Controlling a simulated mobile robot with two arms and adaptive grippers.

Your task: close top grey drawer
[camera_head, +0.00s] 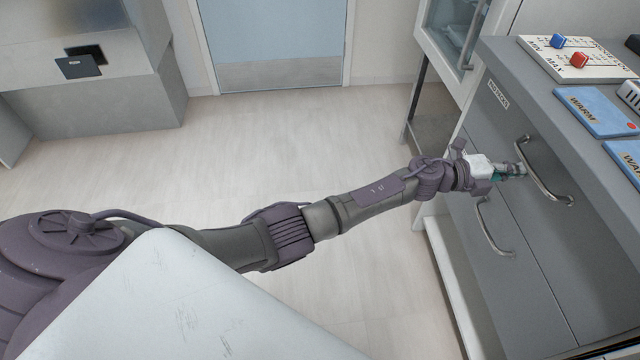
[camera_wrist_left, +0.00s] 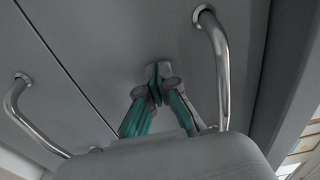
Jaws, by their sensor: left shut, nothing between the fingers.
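The top grey drawer (camera_head: 508,122) is in the upper part of the grey cabinet at the right of the head view, with a curved metal handle (camera_head: 545,172). Its front looks flush or nearly flush with the cabinet; I cannot tell if a small gap is left. My left gripper (camera_head: 522,169) is shut and empty, its fingertips at the drawer front beside the handle. In the left wrist view, the shut fingertips (camera_wrist_left: 157,84) meet or nearly meet the grey front (camera_wrist_left: 130,40), left of the top handle (camera_wrist_left: 219,65). My right gripper is not in view.
A lower drawer handle (camera_head: 490,230) sits below. The cabinet top holds a board with a blue and a red knob (camera_head: 570,60) and blue WARM packs (camera_head: 595,110). A glass-door cabinet (camera_head: 455,35) stands behind. The floor (camera_head: 290,140) to the left is clear.

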